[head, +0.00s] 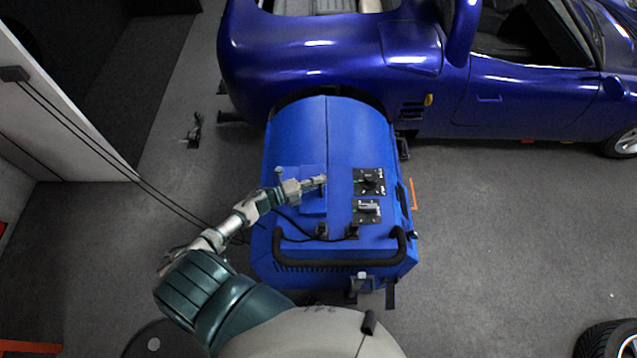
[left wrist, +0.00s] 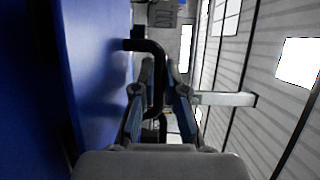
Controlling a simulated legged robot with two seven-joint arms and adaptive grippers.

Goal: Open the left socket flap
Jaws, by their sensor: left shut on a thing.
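My right gripper is not in view.
Two black switch panels (head: 369,181) sit just right of the gripper. A black tubular handle (head: 340,252) crosses the front edge, with cables by it. The blue car (head: 490,90) stands behind.

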